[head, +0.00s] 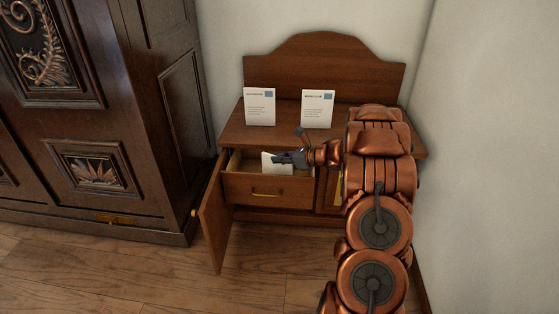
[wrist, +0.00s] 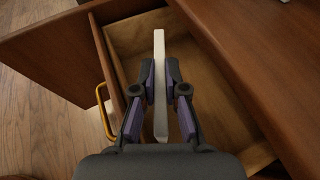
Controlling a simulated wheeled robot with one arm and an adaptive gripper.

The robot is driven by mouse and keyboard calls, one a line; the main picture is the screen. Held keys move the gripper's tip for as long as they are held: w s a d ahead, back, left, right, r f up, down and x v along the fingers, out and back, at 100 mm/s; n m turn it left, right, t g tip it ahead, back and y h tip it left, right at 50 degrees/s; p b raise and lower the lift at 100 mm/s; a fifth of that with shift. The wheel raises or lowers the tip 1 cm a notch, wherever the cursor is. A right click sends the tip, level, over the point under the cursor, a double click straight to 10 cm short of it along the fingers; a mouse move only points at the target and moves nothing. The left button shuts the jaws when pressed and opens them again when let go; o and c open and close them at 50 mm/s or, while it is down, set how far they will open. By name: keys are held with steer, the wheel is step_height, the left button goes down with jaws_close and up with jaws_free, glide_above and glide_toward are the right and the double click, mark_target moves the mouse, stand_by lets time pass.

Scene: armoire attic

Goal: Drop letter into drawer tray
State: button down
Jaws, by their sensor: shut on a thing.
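A white letter (head: 276,164) is held at the open drawer of the small wooden cabinet. My gripper (head: 290,157) is shut on it. In the wrist view the letter (wrist: 159,85) stands edge-on between my two fingers (wrist: 159,82), above the drawer tray. The open drawer (head: 268,188) has a brass handle and a light wood interior. In the wrist view the drawer tray (wrist: 212,100) looks empty where it shows; my gripper and the letter hide part of its floor. I cannot tell whether the letter touches the tray floor.
Two upright white cards, a left one (head: 259,106) and a right one (head: 318,109), stand on the cabinet top (head: 285,132). An open cabinet door (head: 213,215) swings out left of the drawer. A dark carved armoire (head: 110,110) stands to the left. The floor in front is clear.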

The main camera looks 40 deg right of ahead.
steer(key=shift+f+b, duration=0.55)
steer(key=shift+b, duration=0.5)
steer(key=c, duration=1.2)
jaws_free()
steer(key=shift+r, duration=0.1)
